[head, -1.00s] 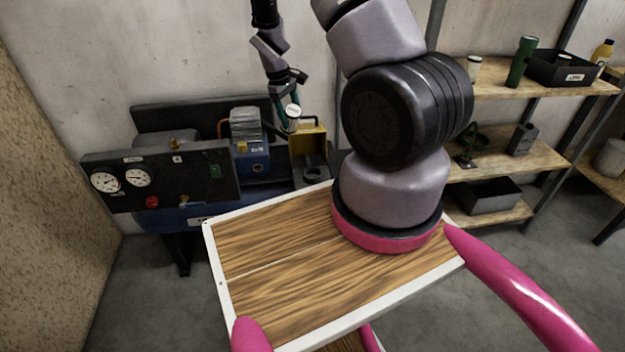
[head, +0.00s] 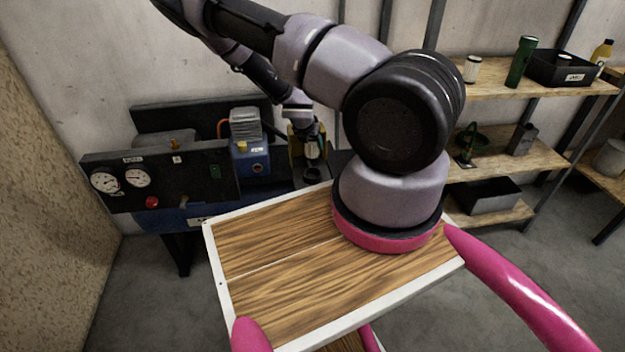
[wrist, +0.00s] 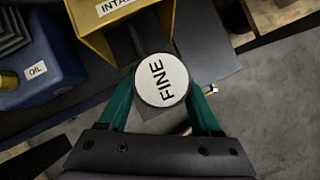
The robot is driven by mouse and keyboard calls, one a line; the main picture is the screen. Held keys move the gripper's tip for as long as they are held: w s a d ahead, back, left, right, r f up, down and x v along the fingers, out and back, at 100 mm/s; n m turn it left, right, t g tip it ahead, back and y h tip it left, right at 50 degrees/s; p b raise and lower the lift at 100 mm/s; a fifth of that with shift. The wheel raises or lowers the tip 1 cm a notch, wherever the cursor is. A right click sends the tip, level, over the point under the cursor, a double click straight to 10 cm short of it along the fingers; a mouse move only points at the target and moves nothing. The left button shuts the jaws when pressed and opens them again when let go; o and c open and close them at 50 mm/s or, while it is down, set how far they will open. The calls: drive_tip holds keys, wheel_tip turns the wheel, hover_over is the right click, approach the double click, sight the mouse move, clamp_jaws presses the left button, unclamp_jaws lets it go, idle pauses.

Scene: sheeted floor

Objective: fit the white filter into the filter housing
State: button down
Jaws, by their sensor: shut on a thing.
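The white filter (wrist: 162,80) is a round piece with a white top marked "FINE". My gripper (wrist: 160,92) is shut on it, one green finger on each side. In the head view the filter (head: 311,149) shows small under my gripper (head: 309,138), in front of a yellow box. The yellow box (wrist: 97,18), its label partly cut off and starting "INTA", is just up and left of the filter in the wrist view. A dark grey plate (wrist: 212,62) lies below the filter. The filter hides what is directly under it, so I cannot tell whether it touches anything.
A blue compressor unit (head: 250,158) stands left of the yellow box, beside a dark gauge panel (head: 160,180). It shows in the wrist view as a blue block labelled "OIL" (wrist: 36,72). Shelves (head: 530,90) at the right hold a white cylinder (head: 471,68), a green bottle and bins.

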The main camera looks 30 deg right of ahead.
sight(312, 179)
drive_tip(key=shift+s+f+n, duration=0.1)
drive_tip(key=shift+f+n, duration=0.3)
drive_tip(key=shift+f, duration=0.15)
wheel_tip(312, 179, down, 9)
drive_tip(key=shift+f, duration=0.2)
drive_tip(key=shift+c, duration=0.4)
unclamp_jaws()
drive_tip(key=shift+f, duration=0.1)
